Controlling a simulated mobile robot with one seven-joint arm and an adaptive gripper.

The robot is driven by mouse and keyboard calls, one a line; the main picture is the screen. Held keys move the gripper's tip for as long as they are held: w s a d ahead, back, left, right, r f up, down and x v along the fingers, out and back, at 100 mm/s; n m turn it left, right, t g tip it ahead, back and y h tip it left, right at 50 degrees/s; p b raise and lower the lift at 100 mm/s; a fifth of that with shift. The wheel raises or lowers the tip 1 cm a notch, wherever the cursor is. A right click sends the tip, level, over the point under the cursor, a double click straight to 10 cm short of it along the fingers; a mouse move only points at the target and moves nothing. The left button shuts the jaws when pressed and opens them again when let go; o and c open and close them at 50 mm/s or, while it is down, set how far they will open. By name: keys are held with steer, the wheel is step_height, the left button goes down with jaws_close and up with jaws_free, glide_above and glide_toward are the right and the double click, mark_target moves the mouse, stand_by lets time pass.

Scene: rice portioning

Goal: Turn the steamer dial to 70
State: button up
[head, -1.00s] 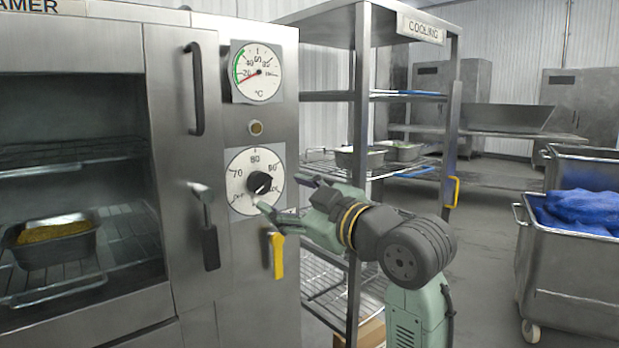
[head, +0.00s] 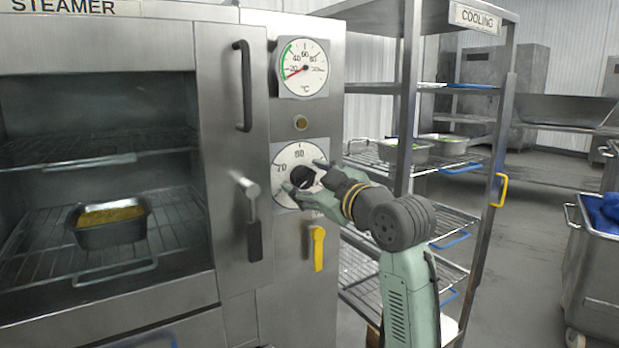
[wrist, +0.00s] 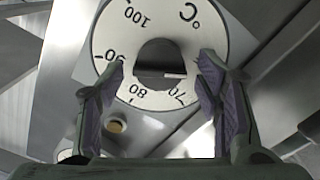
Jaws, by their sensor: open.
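The steamer dial (head: 285,158) is a white round plate with numbers and a black knob (head: 302,178) in its middle, on the steamer's front panel. My gripper (head: 304,175) is at the dial, its two fingers on either side of the knob. In the wrist view, the dial face (wrist: 113,35) reads upside down and the dark knob (wrist: 155,52) lies between the open fingers (wrist: 160,62), with gaps showing on both sides. A short pale mark shows on the knob, but its exact reading is unclear. My fingers hide the dial's lower right in the head view.
The steamer door handle (head: 243,85) and a latch lever (head: 252,220) are left. A cooling rack (head: 408,110) stands close on the right.

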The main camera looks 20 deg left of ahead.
steer(key=shift+c, duration=0.4)
steer(key=c, duration=1.1)
